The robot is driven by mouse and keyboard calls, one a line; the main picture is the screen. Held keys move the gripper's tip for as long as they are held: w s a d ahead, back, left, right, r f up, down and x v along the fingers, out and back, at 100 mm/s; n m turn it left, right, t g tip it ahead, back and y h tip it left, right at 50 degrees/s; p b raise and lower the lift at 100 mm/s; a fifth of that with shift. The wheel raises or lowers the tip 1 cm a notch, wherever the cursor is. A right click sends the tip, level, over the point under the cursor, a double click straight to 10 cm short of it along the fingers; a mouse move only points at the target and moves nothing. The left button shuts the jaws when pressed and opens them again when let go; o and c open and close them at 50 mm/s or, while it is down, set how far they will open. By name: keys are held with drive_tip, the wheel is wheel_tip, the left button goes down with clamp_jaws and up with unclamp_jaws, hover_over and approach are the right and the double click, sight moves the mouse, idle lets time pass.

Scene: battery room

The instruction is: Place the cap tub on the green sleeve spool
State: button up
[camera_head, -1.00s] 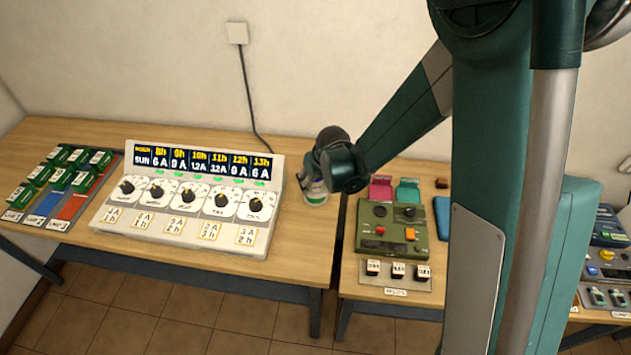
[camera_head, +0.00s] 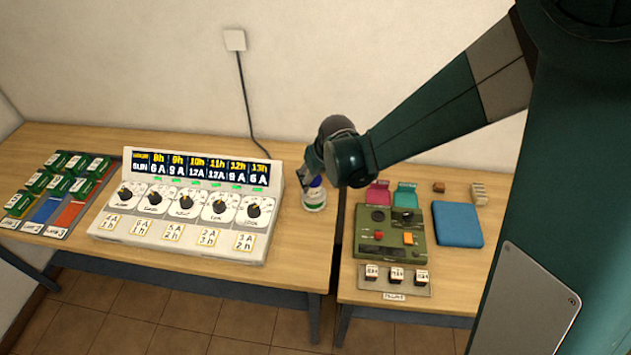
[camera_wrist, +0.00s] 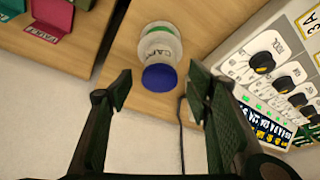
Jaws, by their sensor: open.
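The cap tub (camera_wrist: 158,52) is white with a blue lid and lettering reading "CAP". It appears to stand on the green sleeve spool (camera_wrist: 167,31), whose green band and pale flange show past the tub; the exact contact is hidden. In the head view the tub (camera_head: 315,186) and the spool (camera_head: 314,205) form one upright stack on the table, right of the dial console. My gripper (camera_wrist: 160,91) is open, its fingers apart on either side near the blue lid, with visible gaps to it. In the head view my gripper (camera_head: 312,166) is just above the stack.
The white dial console (camera_head: 188,205) stands close left of the stack. Right, across a table gap, are a green device (camera_head: 390,240), pink and teal holders, and a blue pad (camera_head: 457,224). Green boxes lie far left. A cable hangs on the wall behind.

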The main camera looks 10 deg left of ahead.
drive_tip(key=shift+v, duration=2.2)
drive_tip(key=shift+d+r, duration=0.1)
drive_tip(key=s+d+r+m+t, duration=0.1)
drive_tip(key=s+d+r, duration=0.3)
drive_tip(key=d+r, duration=0.3)
drive_tip(key=s+d+r+m, duration=0.2)
drive_tip(key=s+d+r, duration=0.25)
drive_tip(key=d, duration=0.35)
drive_tip(key=s+d+r+m+t+h, duration=0.1)
drive_tip(key=s+d+r, duration=0.2)
drive_tip(key=s+d, duration=0.4)
drive_tip(key=s+d+r+m+t+h, duration=0.1)
drive_tip(key=s+d+r+m, duration=0.1)
drive_tip(key=s+d, duration=0.6)
drive_tip(key=shift+s+d+r, duration=0.25)
drive_tip(key=shift+s+r, duration=0.25)
